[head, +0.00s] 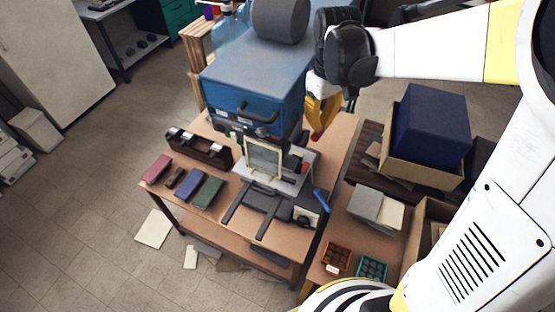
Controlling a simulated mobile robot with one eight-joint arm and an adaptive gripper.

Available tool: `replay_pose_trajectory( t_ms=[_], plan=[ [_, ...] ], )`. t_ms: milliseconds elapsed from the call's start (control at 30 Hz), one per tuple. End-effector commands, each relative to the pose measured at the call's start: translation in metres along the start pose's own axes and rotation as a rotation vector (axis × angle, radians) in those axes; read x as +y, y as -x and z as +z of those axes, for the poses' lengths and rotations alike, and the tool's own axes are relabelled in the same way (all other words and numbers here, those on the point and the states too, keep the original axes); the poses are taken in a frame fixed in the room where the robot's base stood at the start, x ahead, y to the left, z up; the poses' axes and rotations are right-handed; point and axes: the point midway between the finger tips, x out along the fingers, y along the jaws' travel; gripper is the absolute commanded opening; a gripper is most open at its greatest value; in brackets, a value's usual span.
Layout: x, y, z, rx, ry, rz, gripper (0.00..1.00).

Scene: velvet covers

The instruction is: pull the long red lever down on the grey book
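My gripper (320,118), with yellow fingers, hangs beside the right side of the blue machine, above the back right of the brown table. A small red piece (316,137) shows right at its fingertips. I cannot tell whether this is the end of the red lever, or whether the fingers are shut on it. No long red lever shaft shows clearly. A grey press-like device (262,200) with an upright pale frame (264,158) stands on the table in front of the blue machine. I cannot make out a grey book in it. A pale grey book-like block (376,210) lies on the right-hand table.
The blue machine (250,85) carries a grey roller (280,18). Several small books, including a green one (207,192), lie at the table's left. A blue handle (322,200) sticks up at the right. A box with a dark blue block (430,125) stands farther right.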

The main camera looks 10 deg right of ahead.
Motion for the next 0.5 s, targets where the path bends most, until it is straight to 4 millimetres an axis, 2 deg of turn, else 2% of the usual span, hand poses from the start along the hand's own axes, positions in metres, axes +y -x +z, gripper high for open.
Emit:
replay_pose_trajectory(
  t_ms=[500],
  plan=[
    [-0.009, -0.033, 0.005, 0.0, 0.0, 0.0, 0.0]
  ],
)
